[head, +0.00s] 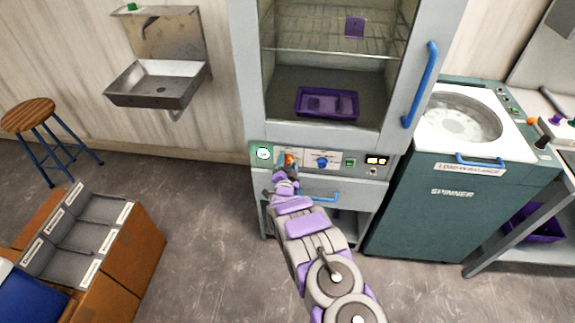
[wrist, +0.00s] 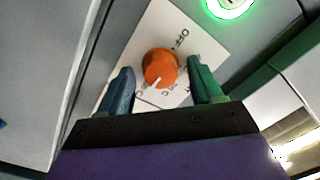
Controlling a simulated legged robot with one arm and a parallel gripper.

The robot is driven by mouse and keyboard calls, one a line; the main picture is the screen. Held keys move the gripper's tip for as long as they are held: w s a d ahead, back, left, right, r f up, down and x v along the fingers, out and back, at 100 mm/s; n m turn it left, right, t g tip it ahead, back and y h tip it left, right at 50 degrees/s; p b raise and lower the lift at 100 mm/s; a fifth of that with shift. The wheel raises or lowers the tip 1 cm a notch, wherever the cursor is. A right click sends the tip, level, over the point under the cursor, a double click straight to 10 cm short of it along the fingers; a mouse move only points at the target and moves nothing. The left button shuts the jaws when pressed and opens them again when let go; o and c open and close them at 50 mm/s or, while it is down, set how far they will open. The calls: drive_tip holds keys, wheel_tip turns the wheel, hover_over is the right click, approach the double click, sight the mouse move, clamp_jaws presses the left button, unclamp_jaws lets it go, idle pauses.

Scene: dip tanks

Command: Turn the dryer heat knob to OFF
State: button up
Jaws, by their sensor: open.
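The orange dryer knob (wrist: 160,67) sits on a white label plate (wrist: 205,42) in the wrist view. Its white pointer mark is on the lower side, facing away from the word OFF printed at the plate's upper right. My gripper (wrist: 161,76) is open, with a blue finger left of the knob and a green finger right of it. A gap shows between each finger and the knob. In the head view my gripper (head: 286,170) is at the dryer's front panel (head: 227,152), partly covering the orange knob (head: 289,158). Other lettering on the plate is partly hidden.
A round green-lit dial (head: 263,153) is left of the knob. A blue knob (head: 321,162), a green switch (head: 350,162) and a small display (head: 376,160) are to its right. A blue drawer handle (head: 322,196) is below. The spinner (head: 455,215) stands right.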

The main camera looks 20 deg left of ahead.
drive_tip(key=shift+c, duration=0.5)
drive_tip(key=c, duration=1)
drive_tip(key=shift+o, duration=0.2)
